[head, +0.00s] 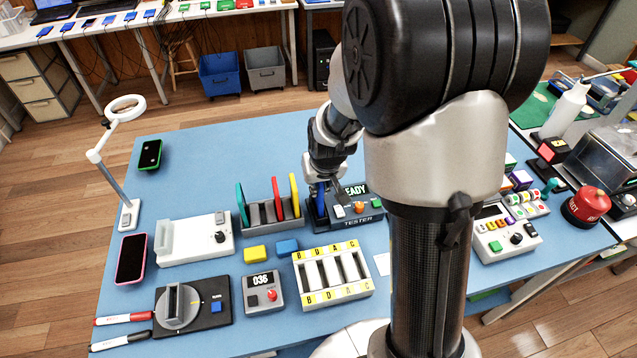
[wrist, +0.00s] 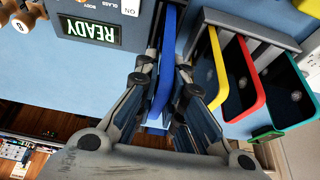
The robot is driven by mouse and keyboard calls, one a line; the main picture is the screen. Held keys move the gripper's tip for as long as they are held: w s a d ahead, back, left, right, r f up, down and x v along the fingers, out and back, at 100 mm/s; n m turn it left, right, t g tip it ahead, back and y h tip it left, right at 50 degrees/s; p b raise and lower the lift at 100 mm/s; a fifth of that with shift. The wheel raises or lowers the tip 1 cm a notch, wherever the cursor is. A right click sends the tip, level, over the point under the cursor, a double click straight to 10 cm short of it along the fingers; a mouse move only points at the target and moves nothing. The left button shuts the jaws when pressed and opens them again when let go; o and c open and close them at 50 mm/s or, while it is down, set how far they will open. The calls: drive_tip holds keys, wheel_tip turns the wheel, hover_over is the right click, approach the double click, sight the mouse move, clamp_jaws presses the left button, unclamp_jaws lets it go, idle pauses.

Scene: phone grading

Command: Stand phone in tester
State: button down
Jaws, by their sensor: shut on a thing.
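A blue phone (wrist: 167,60) stands edge-on between the fingers of my gripper (wrist: 163,80) in the wrist view, and my gripper is shut on it. In the head view the blue phone (head: 319,200) shows as a thin upright strip at the left end of the dark tester (head: 352,222), at its slot. Whether its lower edge is fully seated is hidden. The tester's screen (wrist: 90,30) reads READY, upside down in the wrist view. My gripper (head: 323,178) comes down from above, partly hidden by my arm in the head view.
A rack (head: 265,215) with green, red and yellow upright phones stands just left of the tester. A pink-edged phone (head: 131,258) lies far left. The back left table is mostly clear.

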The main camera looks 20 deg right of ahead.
drive_tip(key=shift+f, duration=0.15)
drive_tip(key=shift+f, duration=0.35)
idle(0.3)
drive_tip(key=c, duration=1.6)
unclamp_jaws()
drive_tip(key=shift+o, duration=0.2)
drive_tip(key=shift+o, duration=1.4)
drive_tip(key=shift+r, duration=0.15)
